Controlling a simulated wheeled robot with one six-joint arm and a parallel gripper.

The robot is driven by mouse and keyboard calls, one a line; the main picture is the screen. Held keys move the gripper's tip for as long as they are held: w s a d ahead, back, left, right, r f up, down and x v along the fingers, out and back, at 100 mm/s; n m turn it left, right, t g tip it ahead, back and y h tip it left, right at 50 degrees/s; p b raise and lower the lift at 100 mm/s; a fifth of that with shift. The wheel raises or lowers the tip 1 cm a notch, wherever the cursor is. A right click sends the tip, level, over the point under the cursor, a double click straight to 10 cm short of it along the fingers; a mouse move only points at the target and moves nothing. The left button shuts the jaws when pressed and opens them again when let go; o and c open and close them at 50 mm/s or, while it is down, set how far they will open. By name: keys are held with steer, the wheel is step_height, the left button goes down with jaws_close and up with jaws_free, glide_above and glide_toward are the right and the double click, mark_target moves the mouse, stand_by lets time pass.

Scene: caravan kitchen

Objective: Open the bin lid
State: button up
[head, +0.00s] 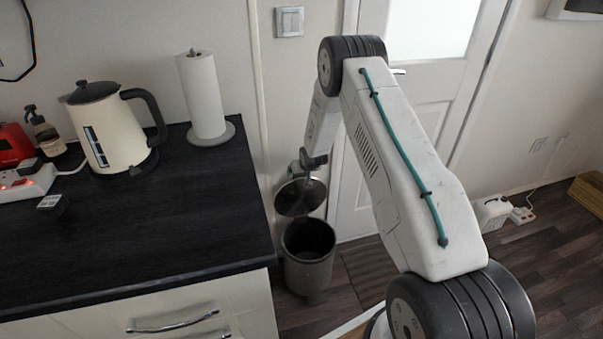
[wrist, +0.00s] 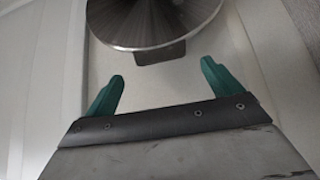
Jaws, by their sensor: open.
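The grey bin (head: 309,268) stands on the floor beside the end of the counter. Its round lid (head: 300,197) is tilted up at the back, leaving the dark inside of the bin in view. My gripper (head: 306,175) is near the lid's upper part in the head view, where its fingers are hard to make out. In the wrist view, my gripper's two green fingers (wrist: 162,85) are spread apart with nothing between them. The metallic lid (wrist: 155,22) shows just beyond the fingertips, with a dark tab (wrist: 160,53) at its edge. The fingers look apart from the lid.
The black counter (head: 130,230) is left of the bin and holds a cream kettle (head: 113,130), a paper towel roll (head: 203,95) and a power strip (head: 28,183). A white door (head: 365,190) is behind the bin. Floor at the right is mostly clear.

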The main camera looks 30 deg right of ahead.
steer(key=v, duration=0.4)
stand_by(0.4)
steer(key=s+a+g, duration=0.2)
steer(key=s+g, duration=0.3)
steer(key=s, duration=0.5)
steer(key=s+a+r+g+y, duration=0.15)
steer(key=s+a+r, duration=0.25)
steer(key=s+r, duration=0.75)
steer(key=s+a+r+g, duration=0.35)
steer(key=s+r, duration=0.55)
steer(key=r, duration=0.5)
steer(key=s+a+r+n+t, duration=0.1)
steer(key=s+a+r+t, duration=0.1)
steer(key=s+r, duration=0.5)
steer(key=s+a+r+n+t, duration=0.1)
steer(key=s+a+r, duration=0.4)
steer(key=s, duration=0.9)
step_height(320, 180, up, 4)
steer(key=shift+a+f+t, duration=0.2)
steer(key=shift+t, duration=0.3)
